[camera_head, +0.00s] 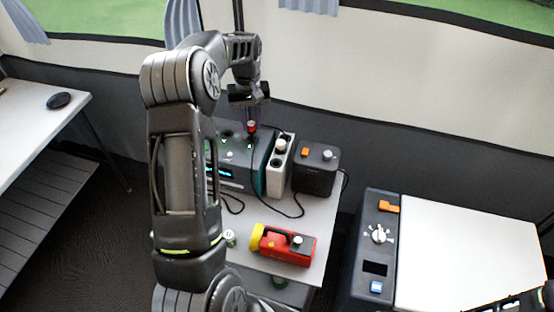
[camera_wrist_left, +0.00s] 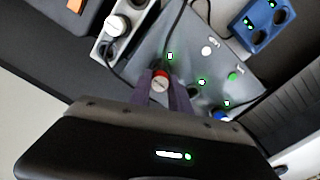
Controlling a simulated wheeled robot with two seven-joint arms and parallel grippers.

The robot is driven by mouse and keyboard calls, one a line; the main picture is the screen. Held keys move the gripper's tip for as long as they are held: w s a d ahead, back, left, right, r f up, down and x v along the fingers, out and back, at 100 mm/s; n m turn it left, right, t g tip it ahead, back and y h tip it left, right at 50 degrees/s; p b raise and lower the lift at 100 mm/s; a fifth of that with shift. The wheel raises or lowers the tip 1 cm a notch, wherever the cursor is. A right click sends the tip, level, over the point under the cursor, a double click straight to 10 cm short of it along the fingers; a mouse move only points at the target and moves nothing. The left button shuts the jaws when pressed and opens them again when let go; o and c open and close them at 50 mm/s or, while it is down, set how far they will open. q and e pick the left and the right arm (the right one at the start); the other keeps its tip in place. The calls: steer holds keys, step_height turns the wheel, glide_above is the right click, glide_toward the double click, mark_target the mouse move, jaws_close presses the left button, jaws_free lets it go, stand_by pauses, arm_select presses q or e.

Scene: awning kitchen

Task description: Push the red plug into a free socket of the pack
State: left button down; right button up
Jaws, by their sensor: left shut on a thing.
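The pack (camera_head: 237,172) is a grey box on the small white table, with a lit display on its front. Its grey top (camera_wrist_left: 188,42) fills the middle of the left wrist view, with several green lights, a white round part and a blue part. My left gripper (camera_head: 251,122) points down over the pack's top and is shut on the red plug (camera_head: 252,127). In the left wrist view the red plug (camera_wrist_left: 161,78) sits between the fingertips, close to the top panel. I cannot tell whether it touches a socket; the fingers hide what lies under it.
A pale socket strip (camera_head: 276,178) with a white plug stands right of the pack, beside a dark box (camera_head: 316,172) with an orange switch. A red and yellow torch (camera_head: 290,248) lies in front. A blue socket block (camera_wrist_left: 268,22) shows in the left wrist view.

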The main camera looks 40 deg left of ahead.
mark_target(251, 123)
arm_select(q)
steer(key=shift+f+b, duration=1)
steer(key=shift+f, duration=0.65)
stand_by(1.6)
steer(key=c, duration=1.1)
jaws_free()
steer(key=shift+o, duration=0.4)
steer(key=shift+o, duration=0.7)
steer(key=shift+r, duration=0.1)
steer(key=shift+r+p, duration=2.35)
steer(key=shift+r, duration=1.1)
